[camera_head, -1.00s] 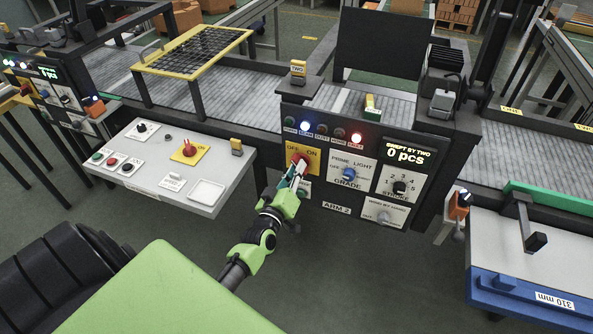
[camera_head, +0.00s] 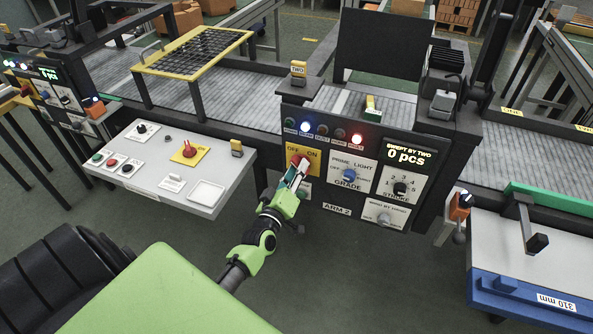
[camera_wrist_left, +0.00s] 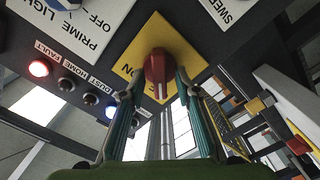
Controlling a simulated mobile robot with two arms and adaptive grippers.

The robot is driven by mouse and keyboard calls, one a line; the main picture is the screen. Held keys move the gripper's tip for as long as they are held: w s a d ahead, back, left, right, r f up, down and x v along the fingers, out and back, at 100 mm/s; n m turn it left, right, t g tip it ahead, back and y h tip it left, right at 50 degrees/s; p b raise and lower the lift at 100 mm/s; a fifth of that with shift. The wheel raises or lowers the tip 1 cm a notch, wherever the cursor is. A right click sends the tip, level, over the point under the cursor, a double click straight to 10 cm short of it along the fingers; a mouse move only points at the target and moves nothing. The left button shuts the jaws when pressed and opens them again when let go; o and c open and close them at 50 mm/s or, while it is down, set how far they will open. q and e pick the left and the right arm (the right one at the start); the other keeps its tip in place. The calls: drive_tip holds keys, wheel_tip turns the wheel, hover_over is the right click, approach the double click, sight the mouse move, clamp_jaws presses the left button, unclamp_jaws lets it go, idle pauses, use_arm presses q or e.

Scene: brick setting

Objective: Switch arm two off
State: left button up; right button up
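The arm two panel (camera_head: 338,208) carries the label "ARM 2". Its red rotary switch (camera_head: 299,160) sits on a yellow OFF/ON plate (camera_head: 315,166) at the panel's upper left. My left gripper (camera_head: 299,169) is at this switch. In the left wrist view the red knob (camera_wrist_left: 158,66) stands between the two fingertips, which close in on its sides; a white mark shows on the knob. The fingers hide part of the plate's lettering. On the panel's lamp row a blue lamp (camera_head: 305,127) and a red lamp (camera_head: 357,138) are lit. My right gripper is not in view.
Beside the switch are a blue PRIME LIGHT knob (camera_head: 349,175), a black stroke knob (camera_head: 400,187) and a grey knob (camera_head: 384,218). A white console (camera_head: 150,180) with another red switch on yellow (camera_head: 189,151) stands to the left. A blue-edged table (camera_head: 520,295) is at right.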

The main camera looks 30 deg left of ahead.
use_arm(q)
drive_tip(key=v, duration=1.2)
idle(0.5)
